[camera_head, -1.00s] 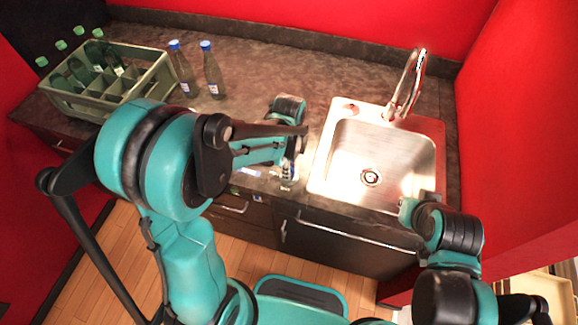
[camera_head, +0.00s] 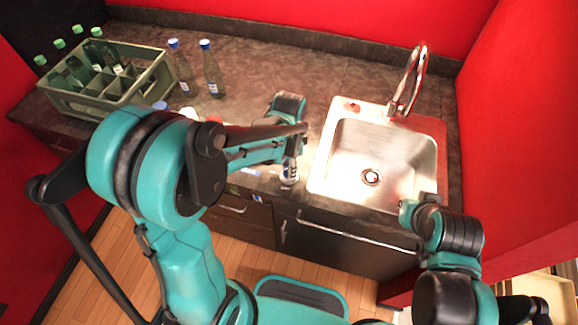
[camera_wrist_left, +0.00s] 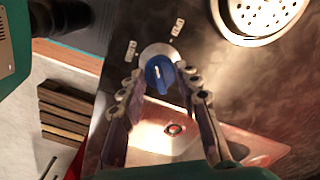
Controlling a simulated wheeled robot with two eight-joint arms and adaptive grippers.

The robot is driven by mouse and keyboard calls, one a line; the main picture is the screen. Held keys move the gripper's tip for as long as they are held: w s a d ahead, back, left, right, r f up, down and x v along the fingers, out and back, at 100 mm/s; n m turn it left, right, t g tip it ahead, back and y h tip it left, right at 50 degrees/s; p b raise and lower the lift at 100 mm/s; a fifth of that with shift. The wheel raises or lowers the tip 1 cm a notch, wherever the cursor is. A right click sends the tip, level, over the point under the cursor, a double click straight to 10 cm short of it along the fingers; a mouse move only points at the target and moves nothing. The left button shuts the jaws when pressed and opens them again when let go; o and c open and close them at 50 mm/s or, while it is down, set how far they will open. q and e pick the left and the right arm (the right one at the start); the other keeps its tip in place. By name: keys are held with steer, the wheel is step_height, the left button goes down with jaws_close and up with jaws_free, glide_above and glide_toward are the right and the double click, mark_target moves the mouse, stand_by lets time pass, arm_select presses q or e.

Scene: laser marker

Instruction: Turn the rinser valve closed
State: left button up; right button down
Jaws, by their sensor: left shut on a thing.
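The rinser valve is a blue knob (camera_wrist_left: 160,75) on a pale round base, seen in the left wrist view with small labels on the dark panel beside it. My left gripper (camera_wrist_left: 161,78) has one fingertip on each side of the knob and is shut on it. In the head view my left gripper (camera_head: 290,172) is at the counter's front edge, left of the sink, and the knob cannot be made out there. My right arm (camera_head: 445,232) shows at the lower right, but its fingers do not show.
The metal sink (camera_head: 325,185) with a curved faucet (camera_head: 411,80) is right of my left gripper. A bottle crate (camera_head: 85,108) and two bottles (camera_head: 212,75) stand at the back left. A round perforated metal plate (camera_wrist_left: 262,14) is near the knob.

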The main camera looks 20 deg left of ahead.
arm_select(q)
steer(key=n, duration=1)
steer(key=shift+b, duration=0.4)
steer(key=shift+n, duration=0.4)
steer(key=o, duration=1.2)
steer(key=shift+c, duration=0.2)
step_height(320, 180, up, 12)
